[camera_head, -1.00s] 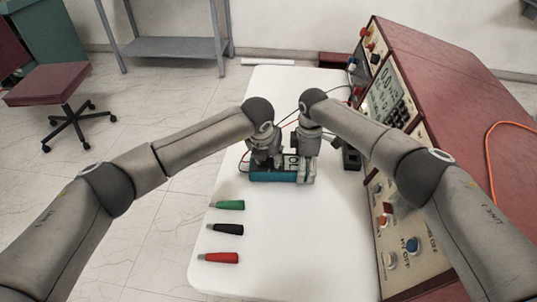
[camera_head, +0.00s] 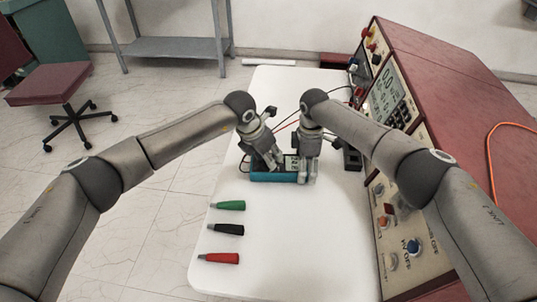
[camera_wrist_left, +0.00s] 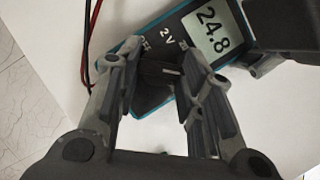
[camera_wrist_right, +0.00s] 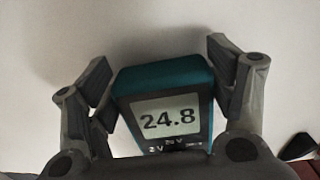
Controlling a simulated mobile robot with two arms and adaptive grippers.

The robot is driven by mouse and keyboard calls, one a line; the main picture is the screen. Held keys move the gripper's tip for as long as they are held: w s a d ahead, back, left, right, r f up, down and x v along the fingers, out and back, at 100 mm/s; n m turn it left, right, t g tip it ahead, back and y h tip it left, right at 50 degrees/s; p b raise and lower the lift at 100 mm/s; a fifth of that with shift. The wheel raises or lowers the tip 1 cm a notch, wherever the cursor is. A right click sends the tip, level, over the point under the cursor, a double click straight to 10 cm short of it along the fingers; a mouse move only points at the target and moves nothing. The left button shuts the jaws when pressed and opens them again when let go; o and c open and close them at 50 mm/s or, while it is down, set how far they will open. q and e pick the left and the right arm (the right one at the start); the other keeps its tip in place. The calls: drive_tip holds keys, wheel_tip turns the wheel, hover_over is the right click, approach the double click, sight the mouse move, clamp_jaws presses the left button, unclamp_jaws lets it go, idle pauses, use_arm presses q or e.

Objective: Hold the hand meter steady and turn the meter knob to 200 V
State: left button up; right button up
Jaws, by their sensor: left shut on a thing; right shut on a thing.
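The hand meter (camera_head: 287,178) has a teal case and lies on the white table. Its screen reads 24.8 in the left wrist view (camera_wrist_left: 209,33) and the right wrist view (camera_wrist_right: 168,118). My left gripper (camera_head: 273,164) is tilted, its fingers shut on the dark meter knob (camera_wrist_left: 157,76). A light pointer line shows on the knob. The labels OFF and 2 V are readable; others are partly hidden by the fingers, so I cannot tell the exact setting. My right gripper (camera_head: 307,170) is shut on the meter's screen end, one finger on each side (camera_wrist_right: 166,85).
Green (camera_head: 228,205), black (camera_head: 226,229) and red (camera_head: 221,258) handles lie on the near part of the white table (camera_head: 280,265). A red instrument console (camera_head: 450,110) runs along the right side. Red and black leads (camera_wrist_left: 88,45) run beside the meter. A small dark box (camera_head: 352,158) stands right of it.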

use_arm(q)
drive_tip(key=shift+a, duration=0.1)
use_arm(e)
drive_tip(key=shift+d, duration=0.1)
idle(0.3)
use_arm(q)
drive_tip(key=o, duration=1)
drive_tip(key=shift+r, duration=0.1)
drive_tip(key=v, duration=1.1)
drive_tip(key=shift+s+a+r, duration=0.1)
drive_tip(key=shift+a+r, duration=0.15)
drive_tip(key=shift+r, duration=0.1)
use_arm(e)
drive_tip(key=o, duration=1.4)
drive_tip(key=shift+c, duration=0.2)
